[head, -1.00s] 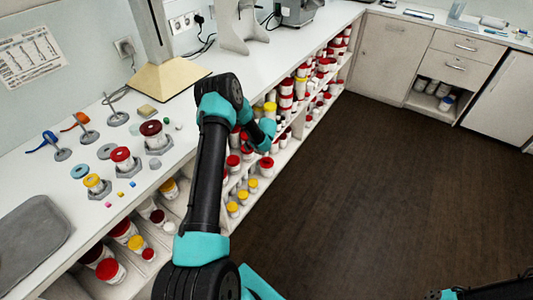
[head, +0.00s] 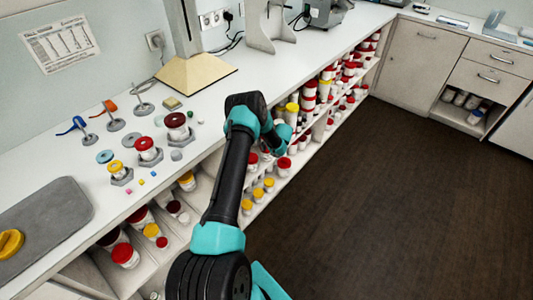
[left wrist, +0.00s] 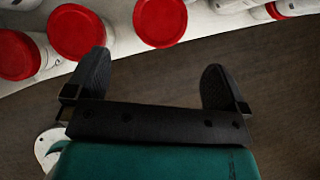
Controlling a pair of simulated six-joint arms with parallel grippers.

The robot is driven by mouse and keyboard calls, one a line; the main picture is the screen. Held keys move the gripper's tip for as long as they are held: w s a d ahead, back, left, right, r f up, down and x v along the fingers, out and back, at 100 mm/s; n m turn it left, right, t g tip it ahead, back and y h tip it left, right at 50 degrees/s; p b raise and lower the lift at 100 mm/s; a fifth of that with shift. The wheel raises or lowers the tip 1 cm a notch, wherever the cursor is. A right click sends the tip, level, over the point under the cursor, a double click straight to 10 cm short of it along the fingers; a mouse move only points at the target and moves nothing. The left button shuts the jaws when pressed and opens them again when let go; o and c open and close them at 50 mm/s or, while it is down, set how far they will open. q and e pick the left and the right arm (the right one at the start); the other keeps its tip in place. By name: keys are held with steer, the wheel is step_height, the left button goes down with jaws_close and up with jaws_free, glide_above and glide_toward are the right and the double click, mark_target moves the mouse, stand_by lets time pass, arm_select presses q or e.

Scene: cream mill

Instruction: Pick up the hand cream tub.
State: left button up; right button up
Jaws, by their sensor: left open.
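Several white tubs with red lids stand on the shelf under the counter; which one is the hand cream tub I cannot tell. In the left wrist view, one red-lidded tub (left wrist: 160,20) is at the top between the lines of my fingers, another (left wrist: 77,32) is by the left finger, and a third (left wrist: 18,55) is at the left edge. My left gripper (left wrist: 155,68) is open, with nothing between its fingers. In the head view my left arm reaches to the shelf front, and its fingers cannot be made out. My right gripper is not in view.
On the counter stand tubs with yellow (head: 115,168), red (head: 146,145) and dark red (head: 176,121) lids, in grey holders. A grey tray (head: 60,210) with a yellow ring-like piece (head: 10,243) lies at left. The dark floor (head: 390,200) right of the shelves is clear.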

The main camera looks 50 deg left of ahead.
mark_target(266, 152)
arm_select(q)
steer(key=x, duration=0.4)
steer(key=shift+a+f, duration=0.2)
steer(key=shift+f, duration=0.15)
steer(key=shift+a+r+x, duration=0.1)
steer(key=shift+a+x, duration=0.05)
steer(key=shift+x, duration=1.15)
steer(key=shift+a+r+x, duration=0.15)
steer(key=shift+a+x, duration=0.05)
steer(key=shift+x, duration=1.05)
steer(key=shift+c, duration=0.5)
steer(key=c, duration=0.9)
